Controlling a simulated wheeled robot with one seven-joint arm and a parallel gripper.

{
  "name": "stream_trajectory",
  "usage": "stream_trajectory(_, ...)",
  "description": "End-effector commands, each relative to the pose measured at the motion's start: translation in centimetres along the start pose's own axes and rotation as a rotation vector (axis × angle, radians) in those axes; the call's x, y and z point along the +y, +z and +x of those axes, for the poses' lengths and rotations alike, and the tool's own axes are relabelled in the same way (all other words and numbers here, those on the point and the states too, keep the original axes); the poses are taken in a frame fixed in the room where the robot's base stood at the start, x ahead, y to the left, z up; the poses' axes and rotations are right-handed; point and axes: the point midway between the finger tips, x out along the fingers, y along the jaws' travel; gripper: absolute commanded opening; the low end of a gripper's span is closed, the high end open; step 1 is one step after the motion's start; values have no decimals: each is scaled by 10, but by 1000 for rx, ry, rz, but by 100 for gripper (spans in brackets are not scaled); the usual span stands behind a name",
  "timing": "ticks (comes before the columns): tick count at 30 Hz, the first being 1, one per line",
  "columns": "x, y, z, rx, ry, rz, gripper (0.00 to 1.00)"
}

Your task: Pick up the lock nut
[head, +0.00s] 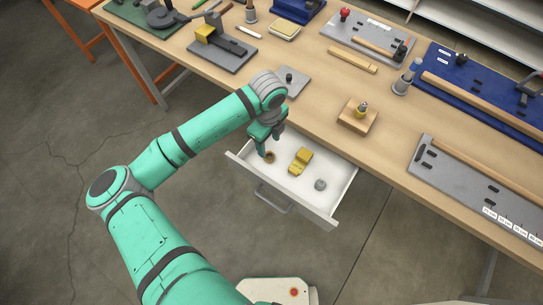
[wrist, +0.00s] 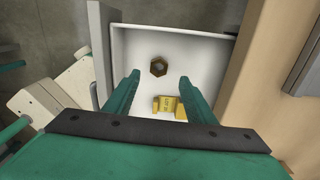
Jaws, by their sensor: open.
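In the head view the nut (head: 270,158) is at the drawer's left end, partly hidden by my gripper (head: 267,148). In the wrist view my gripper (wrist: 160,78) is open and empty, its fingers pointing into the drawer. The nut shows just beyond the fingertips, roughly centred between them. It is apart from both fingers; the height gap cannot be told.
A yellow block (head: 301,161) lies near the nut; it also shows between the fingers in the wrist view (wrist: 170,107). A grey round part (head: 320,184) lies farther right in the drawer. Drawer walls and the wooden tabletop (head: 310,113) border the space.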

Motion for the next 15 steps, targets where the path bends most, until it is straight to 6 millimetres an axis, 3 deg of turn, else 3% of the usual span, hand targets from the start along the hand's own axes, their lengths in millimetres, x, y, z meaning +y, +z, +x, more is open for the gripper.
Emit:
stream_trajectory(3,1,0,15,1,1,-3,50)
stream_trajectory(11,1,1,28,0,-1,-5,50)
stream_trajectory(15,2,-3,44,2,0,-3,50)
